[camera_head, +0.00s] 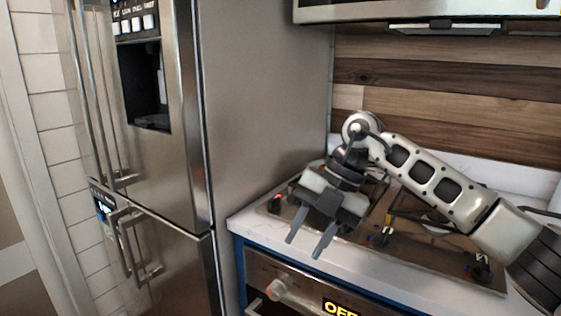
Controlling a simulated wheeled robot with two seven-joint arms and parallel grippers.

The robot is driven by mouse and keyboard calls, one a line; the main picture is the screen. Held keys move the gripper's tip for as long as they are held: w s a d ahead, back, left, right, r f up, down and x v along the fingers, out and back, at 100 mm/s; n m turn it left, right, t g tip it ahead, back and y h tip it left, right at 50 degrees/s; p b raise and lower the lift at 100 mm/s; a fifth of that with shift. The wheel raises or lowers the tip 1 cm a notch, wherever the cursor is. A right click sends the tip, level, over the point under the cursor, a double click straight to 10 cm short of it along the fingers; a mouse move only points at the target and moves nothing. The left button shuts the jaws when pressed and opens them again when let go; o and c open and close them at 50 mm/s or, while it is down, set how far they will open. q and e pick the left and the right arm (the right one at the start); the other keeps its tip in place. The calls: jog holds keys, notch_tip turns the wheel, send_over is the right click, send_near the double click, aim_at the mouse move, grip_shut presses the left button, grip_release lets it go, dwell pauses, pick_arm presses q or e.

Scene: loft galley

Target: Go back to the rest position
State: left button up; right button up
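My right arm comes in from the right and reaches over the cooktop. My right gripper (306,248) hangs at its end, over the front edge of the counter, with its two fingers pointing down and apart. Nothing is between the fingers. My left gripper is not in view.
A steel fridge (262,110) with a dispenser (147,85) stands at left, its doors shut. A gas cooktop (408,251) with knobs is set in a white counter (262,230). Below is an oven (262,270) with a lit "OFF" display. A hood (430,10) hangs above.

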jog(key=s+a+f+m+y, duration=0.2)
jog(key=s+a+y, duration=0.6)
jog(key=a+y, duration=0.55)
jog(key=d+f+m+t+h, duration=0.9)
jog(key=d+f+m+t, duration=0.45)
jog(key=m+t, duration=0.75)
jog(key=s+d+f+m+g+h, duration=0.3)
jog(key=s+d+f+g, duration=0.1)
jog(key=s+f, duration=0.3)
jog(key=s+d+f+m+g+h, duration=0.3)
jog(key=s+d+f+m+g, duration=0.1)
jog(key=f, duration=0.4)
jog(key=s+d, duration=0.1)
jog(key=s, duration=0.1)
jog(key=shift+s+d+g+h, duration=0.3)
jog(key=shift+s+g+h, duration=0.05)
jog(key=shift+s+g, duration=0.05)
